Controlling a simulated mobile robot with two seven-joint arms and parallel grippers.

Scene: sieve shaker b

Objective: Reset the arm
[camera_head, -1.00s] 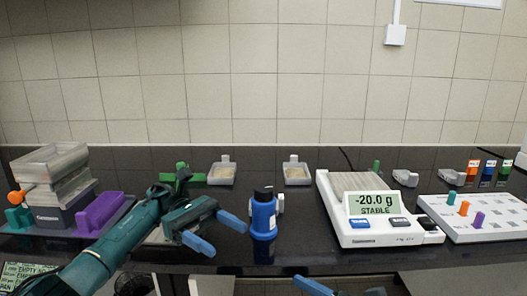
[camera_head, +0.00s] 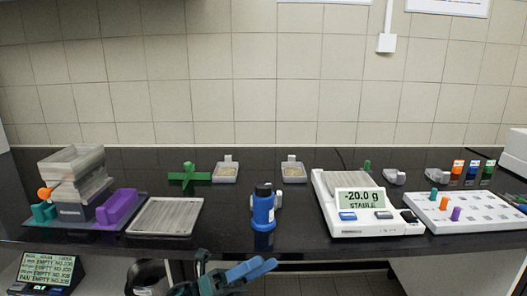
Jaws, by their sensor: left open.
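My left gripper (camera_head: 256,269) is low in the head view, in front of the counter's front edge and below the blue bottle. Its blue fingers are open with nothing between them. My left arm is mostly out of view below. My right gripper is not in view. The blue bottle (camera_head: 263,211) with a black cap stands upright on the counter, apart from the gripper.
The dark counter (camera_head: 285,233) holds a sieve stack (camera_head: 76,178), purple block (camera_head: 117,208), grey tray (camera_head: 166,217), green cross-shaped piece (camera_head: 189,176), a balance (camera_head: 374,228) reading -20.0 g, and a white pegboard (camera_head: 470,215). A display (camera_head: 46,271) sits lower left.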

